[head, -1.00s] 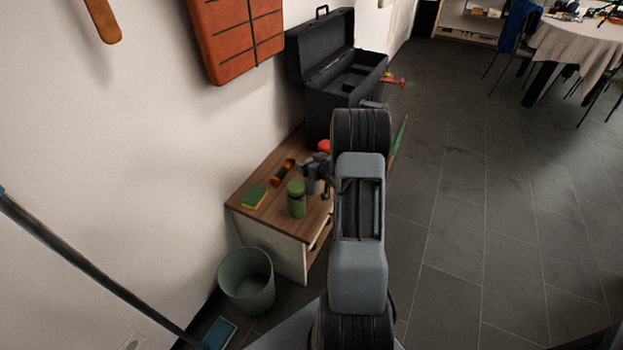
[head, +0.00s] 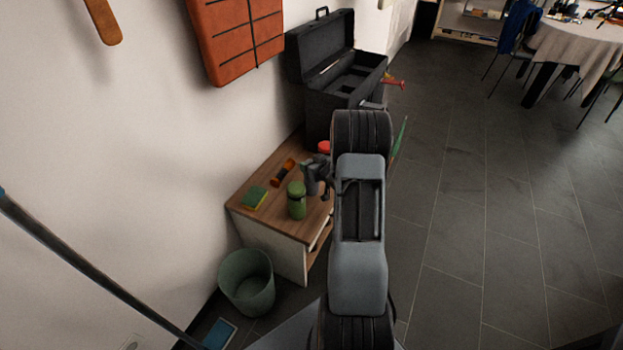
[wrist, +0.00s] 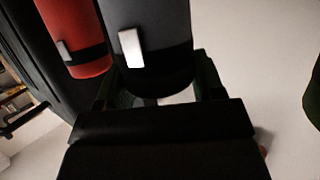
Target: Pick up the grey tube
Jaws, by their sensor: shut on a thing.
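The grey tube (wrist: 155,50) is dark grey with a silver patch on its side. In the wrist view it stands between the two fingers of my gripper (wrist: 157,85), which is shut on it. In the head view my gripper (head: 318,175) is over the right part of the small wooden cabinet (head: 235,204), partly hidden by my arm. Whether the tube's base touches the cabinet top cannot be told.
A red tube (wrist: 78,35) is close to the left of the grey one; its red top (head: 324,147) shows behind my gripper. A green bottle (head: 297,203), an orange-and-black tube (head: 284,172) and a sponge (head: 254,198) are on the cabinet. An open black toolbox (head: 330,100) stands behind.

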